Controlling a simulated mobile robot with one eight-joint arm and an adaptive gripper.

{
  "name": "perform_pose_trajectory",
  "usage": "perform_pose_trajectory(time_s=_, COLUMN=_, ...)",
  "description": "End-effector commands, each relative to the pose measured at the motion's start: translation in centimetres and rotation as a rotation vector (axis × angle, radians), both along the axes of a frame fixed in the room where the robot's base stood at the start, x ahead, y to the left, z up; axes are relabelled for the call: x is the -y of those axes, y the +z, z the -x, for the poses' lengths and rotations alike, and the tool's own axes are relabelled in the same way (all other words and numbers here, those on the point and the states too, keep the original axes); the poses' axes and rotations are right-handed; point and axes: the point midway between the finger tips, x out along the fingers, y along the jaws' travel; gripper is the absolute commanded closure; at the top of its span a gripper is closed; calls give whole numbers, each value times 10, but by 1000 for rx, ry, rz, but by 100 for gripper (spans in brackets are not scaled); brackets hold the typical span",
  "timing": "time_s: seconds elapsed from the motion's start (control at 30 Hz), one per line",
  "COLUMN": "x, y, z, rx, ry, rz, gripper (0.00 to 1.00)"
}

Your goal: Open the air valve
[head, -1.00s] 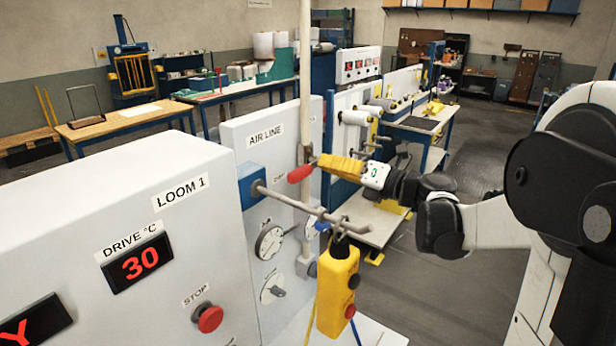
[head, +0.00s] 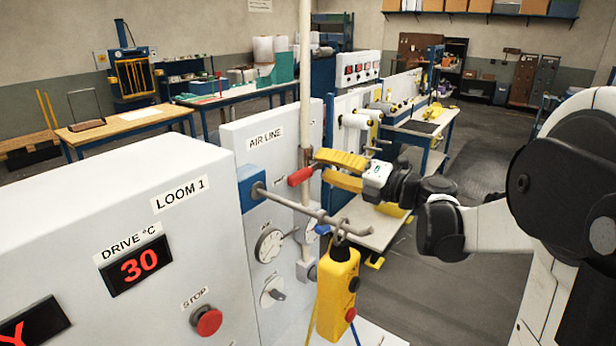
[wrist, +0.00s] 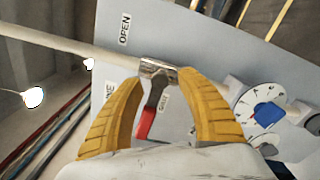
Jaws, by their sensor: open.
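The air valve is a metal fitting (wrist: 158,70) on the pale upright pipe in front of the AIR LINE panel (head: 245,125). Its lever has a red grip (head: 300,176), which stands out sideways from the pipe. In the wrist view the red grip (wrist: 146,122) points across the pipe, beside a small label that seems to read SHUT. An OPEN label (wrist: 124,30) lies farther along the pipe. My gripper (head: 322,167) has its yellow fingers spread, just right of the grip. In the wrist view the lever lies between the fingers; contact cannot be told.
A yellow pendant (head: 338,290) hangs from a rod (head: 300,206) below my gripper. Gauges and dials (head: 269,245) sit on the panel beside the pipe. The white LOOM 1 cabinet (head: 130,200) fills the near left. Open floor (head: 440,290) lies to the right.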

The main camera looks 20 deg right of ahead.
Motion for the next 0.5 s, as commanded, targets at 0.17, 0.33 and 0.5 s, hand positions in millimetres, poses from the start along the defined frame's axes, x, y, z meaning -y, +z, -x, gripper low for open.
perform_pose_trajectory(time_s=0.17, x=9, y=0, z=12, rx=0, ry=-2, rz=0, gripper=56)
perform_pose_trajectory(time_s=0.33, x=25, y=0, z=36, rx=0, ry=-3, rz=0, gripper=56)
perform_pose_trajectory(time_s=0.5, x=37, y=0, z=54, rx=0, ry=-2, rz=0, gripper=56)
